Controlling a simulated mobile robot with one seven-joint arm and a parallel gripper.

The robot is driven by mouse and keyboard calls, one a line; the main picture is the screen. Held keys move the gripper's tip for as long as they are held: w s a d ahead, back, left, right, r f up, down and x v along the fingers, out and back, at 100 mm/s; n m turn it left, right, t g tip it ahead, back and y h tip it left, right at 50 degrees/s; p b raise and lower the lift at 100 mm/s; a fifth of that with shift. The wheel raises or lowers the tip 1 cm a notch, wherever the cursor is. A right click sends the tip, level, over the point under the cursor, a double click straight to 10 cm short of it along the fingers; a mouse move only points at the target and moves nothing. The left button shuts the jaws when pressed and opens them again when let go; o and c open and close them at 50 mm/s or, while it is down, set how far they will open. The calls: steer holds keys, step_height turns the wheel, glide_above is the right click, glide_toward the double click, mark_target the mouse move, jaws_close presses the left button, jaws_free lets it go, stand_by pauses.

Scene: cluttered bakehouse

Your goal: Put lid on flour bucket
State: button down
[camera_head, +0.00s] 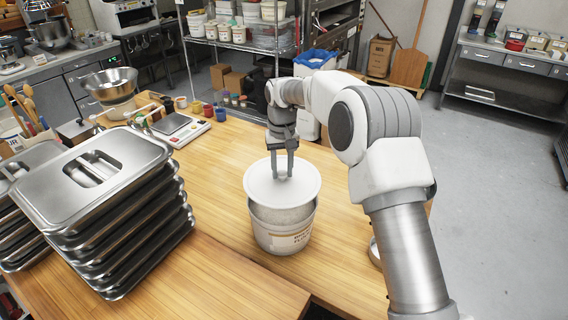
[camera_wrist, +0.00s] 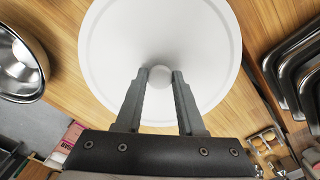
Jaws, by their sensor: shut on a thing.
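The white round lid (camera_head: 283,181) is held by its centre knob in my gripper (camera_head: 283,177), which is shut on it. The flour bucket (camera_head: 284,236), white with a printed label, stands upright on the wooden table directly below. In the head view the lid is over the bucket's mouth and slightly towards the back, with the bucket's front inner wall showing below its edge. I cannot tell whether the lid touches the rim. In the wrist view the lid (camera_wrist: 160,40) fills the upper middle, the fingers (camera_wrist: 160,78) are around the knob, and the bucket is hidden behind it.
A tall stack of steel lidded pans (camera_head: 95,175) stands left of the bucket on the table (camera_head: 210,215). A scale (camera_head: 178,128), small jars (camera_head: 220,112) and a steel bowl (camera_head: 108,82) are further back. The table around the bucket's left side is clear.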

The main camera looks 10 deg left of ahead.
mark_target(282, 180)
steer(key=shift+f+b, duration=1.65)
steer(key=shift+f, duration=0.7)
steer(key=shift+s+f+b, duration=0.1)
steer(key=shift+f+b, duration=0.35)
steer(key=shift+f, duration=0.7)
stand_by(0.3)
steer(key=shift+c, duration=2.2)
jaws_free()
steer(key=o, duration=0.3)
steer(key=shift+r, duration=0.25)
steer(key=shift+r+p, duration=2.65)
steer(key=shift+r, duration=1.2)
